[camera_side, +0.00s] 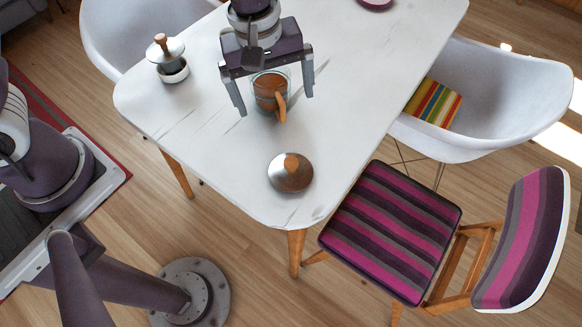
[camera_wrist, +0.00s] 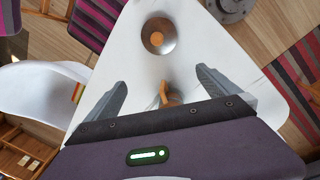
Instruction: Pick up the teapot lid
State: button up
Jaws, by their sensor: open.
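The teapot lid (camera_side: 291,172) is a round silver metal disc with a wooden knob. It lies on the white table near the front corner, and it also shows in the wrist view (camera_wrist: 159,40), beyond the fingertips. My gripper (camera_side: 275,104) is open above a glass teapot or cup (camera_side: 270,88) with brown contents and a wooden handle. The fingers stand to either side of this vessel, and nothing is seen held between them. In the wrist view my gripper (camera_wrist: 160,82) hides most of the vessel, leaving its wooden handle (camera_wrist: 168,94) in sight.
A pink plate (camera_side: 375,3) is at the far edge. A striped chair (camera_side: 392,231) and white chairs surround the white table (camera_side: 345,110). Around the lid the tabletop is clear.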

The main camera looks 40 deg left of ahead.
aim_at(291, 162)
jog(key=d+f+n, duration=0.1)
jog(key=f, duration=0.3)
jog(key=d+f+n, duration=0.1)
jog(key=f, duration=0.3)
jog(key=d+f+n+g, duration=0.1)
jog(key=d+f, duration=0.1)
jog(key=f, duration=0.2)
jog(key=shift+s+d+y, duration=0.1)
jog(key=shift+s+y, duration=0.15)
jog(key=shift+y, duration=0.05)
jog(key=f, duration=0.7)
jog(key=shift+s+d+f, duration=0.1)
jog(key=shift+s+f, duration=0.1)
jog(key=shift+f, duration=0.15)
jog(key=c, duration=1)
jog(key=shift+n, duration=0.3)
jog(key=r, duration=1)
jog(key=shift+w+a, duration=0.25)
jog(key=shift+w, duration=0.15)
jog(key=shift+c, duration=0.2)
jog(key=w+a+r+n, duration=0.3)
jog(key=w+a+r, duration=0.1)
jog(key=w+a, duration=0.35)
jog(key=w+a+r+n, duration=0.35)
jog(key=w+a, duration=0.25)
jog(key=a, duration=0.3)
notch_tip(291, 162, down, 6)
jog(key=shift+m, duration=0.35)
